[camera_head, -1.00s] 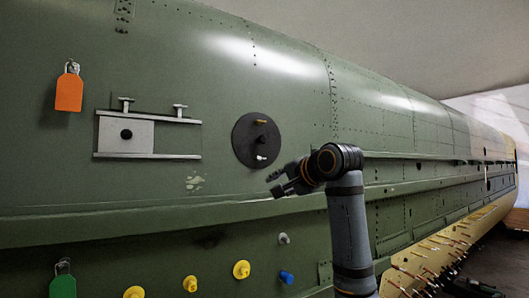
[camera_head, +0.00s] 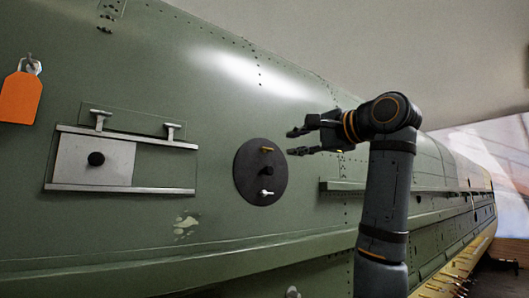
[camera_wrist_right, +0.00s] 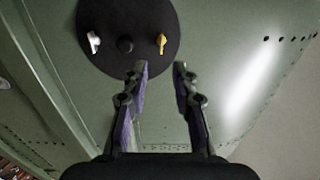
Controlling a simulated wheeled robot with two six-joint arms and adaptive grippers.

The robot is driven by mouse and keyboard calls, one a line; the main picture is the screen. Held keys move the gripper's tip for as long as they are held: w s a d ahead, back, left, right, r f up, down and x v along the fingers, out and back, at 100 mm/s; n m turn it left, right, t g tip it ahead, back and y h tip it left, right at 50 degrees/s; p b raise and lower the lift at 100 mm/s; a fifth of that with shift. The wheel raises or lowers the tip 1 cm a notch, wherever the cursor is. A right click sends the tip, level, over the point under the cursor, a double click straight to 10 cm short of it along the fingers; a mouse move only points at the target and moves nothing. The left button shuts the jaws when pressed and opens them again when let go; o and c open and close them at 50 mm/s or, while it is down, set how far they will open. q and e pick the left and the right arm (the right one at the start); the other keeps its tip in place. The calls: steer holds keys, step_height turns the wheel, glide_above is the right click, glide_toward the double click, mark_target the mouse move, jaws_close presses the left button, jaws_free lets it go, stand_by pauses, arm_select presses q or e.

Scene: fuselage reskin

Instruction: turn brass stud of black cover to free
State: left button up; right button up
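The round black cover (camera_head: 247,185) sits on the green fuselage skin. Its brass stud (camera_head: 266,149) is near the top edge, a black knob (camera_head: 266,171) is in the middle and a silver stud (camera_head: 265,193) is near the bottom. In the right wrist view the cover (camera_wrist_right: 112,55) is at the top, with the brass stud (camera_wrist_right: 162,43) on its right side, beyond the gap between my fingertips. My right gripper (camera_head: 292,142) is open and empty, to the right of the cover and apart from it. It also shows in the right wrist view (camera_wrist_right: 160,68). My left gripper is out of view.
A grey sliding panel (camera_head: 88,160) with a black knob lies between rails to the left, with two T-handles (camera_head: 101,118) above. An orange tag (camera_head: 21,97) hangs at far left. A ledge (camera_head: 270,250) runs below the cover.

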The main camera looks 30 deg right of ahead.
mark_target(269, 149)
steer(key=w+p, duration=0.1)
steer(key=w, duration=0.2)
steer(key=w+p, duration=0.2)
steer(key=w, duration=0.1)
steer(key=w+a+p, duration=0.1)
steer(key=w, duration=0.2)
steer(key=shift+w+r+p, duration=0.1)
steer(key=shift+w+p, duration=0.2)
steer(key=shift+d, duration=0.1)
steer(key=shift+s, duration=0.1)
steer(key=shift+c, duration=2.5)
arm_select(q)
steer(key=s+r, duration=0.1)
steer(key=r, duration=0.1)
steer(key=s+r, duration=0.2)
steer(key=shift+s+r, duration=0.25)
arm_select(e)
jaws_close()
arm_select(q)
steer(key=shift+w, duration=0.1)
